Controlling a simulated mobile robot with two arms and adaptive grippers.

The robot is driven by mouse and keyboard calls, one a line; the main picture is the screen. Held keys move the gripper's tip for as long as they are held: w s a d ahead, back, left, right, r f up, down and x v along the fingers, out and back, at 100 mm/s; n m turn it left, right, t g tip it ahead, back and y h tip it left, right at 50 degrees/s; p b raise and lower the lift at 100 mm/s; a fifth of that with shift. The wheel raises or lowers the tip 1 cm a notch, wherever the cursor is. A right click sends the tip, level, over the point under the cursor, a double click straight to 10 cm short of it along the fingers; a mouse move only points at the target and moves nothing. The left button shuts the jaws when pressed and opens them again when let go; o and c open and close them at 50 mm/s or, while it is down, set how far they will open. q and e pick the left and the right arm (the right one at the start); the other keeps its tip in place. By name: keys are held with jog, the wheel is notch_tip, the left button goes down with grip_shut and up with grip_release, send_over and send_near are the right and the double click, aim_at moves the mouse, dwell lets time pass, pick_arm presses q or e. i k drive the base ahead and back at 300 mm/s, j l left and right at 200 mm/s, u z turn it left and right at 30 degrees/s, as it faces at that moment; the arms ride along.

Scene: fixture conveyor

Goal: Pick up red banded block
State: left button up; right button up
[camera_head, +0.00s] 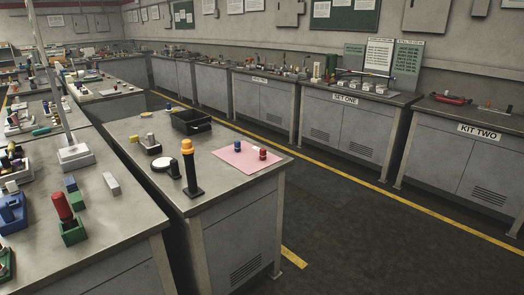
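Two small upright pieces stand on a pink mat (236,163) on the middle bench. The right one (263,153) looks red with a blue and white part. The left one (238,146) looks mostly blue with some red. Both are too small to tell which is the red banded block. A larger red cylinder (62,207) stands in a green block (74,232) on the near left bench. Neither of my grippers is in view.
A black post with an orange top (190,165), a white round piece (163,165) and a black tray (191,122) stand on the middle bench. More benches line the walls. The dark floor (370,235) at the right is clear, with yellow lines.

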aim_at(263, 152)
jog(key=i+l+u, duration=0.1)
jog(key=i+l, duration=0.15)
jog(key=i+l+u, duration=0.1)
jog(key=i+l, duration=0.15)
jog(key=l, duration=0.15)
jog(key=i+l, duration=0.25)
jog(key=i+l+u, duration=0.15)
jog(key=l, duration=0.3)
jog(key=i+l+u, duration=0.1)
jog(key=i+l, duration=0.2)
jog(key=i+l+u, duration=0.1)
jog(key=l, duration=0.4)
jog(key=i, duration=0.1)
